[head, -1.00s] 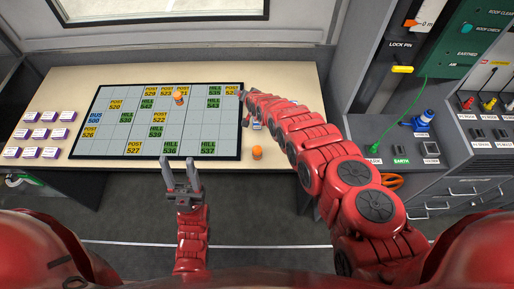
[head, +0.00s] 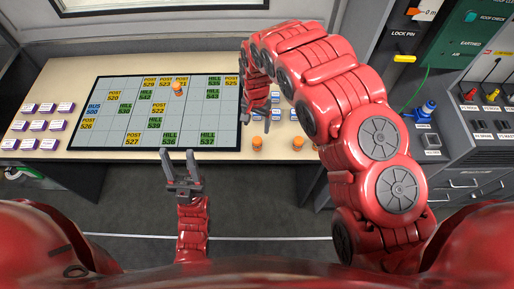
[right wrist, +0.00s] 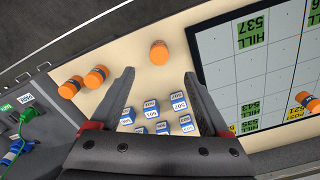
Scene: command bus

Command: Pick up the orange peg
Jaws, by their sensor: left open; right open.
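Several orange pegs are in view. One peg (head: 177,89) is on the gridded board (head: 225,146), and it also shows at the right edge of the right wrist view (right wrist: 308,101). Another peg (head: 257,143) stands near the table's front edge, apart from the board. More pegs (right wrist: 96,76) are beyond the fingers in the right wrist view. My right gripper (head: 257,116) is open over the table right of the board. My left gripper (head: 180,154) is open and empty in front of the table.
Several blue-and-white numbered blocks (right wrist: 155,112) lie below the right gripper. Yellow and green labels lie on the board. White-and-purple blocks (head: 30,125) sit at the table's left. A grey console (head: 470,150) with a blue plug (head: 427,110) stands on the right.

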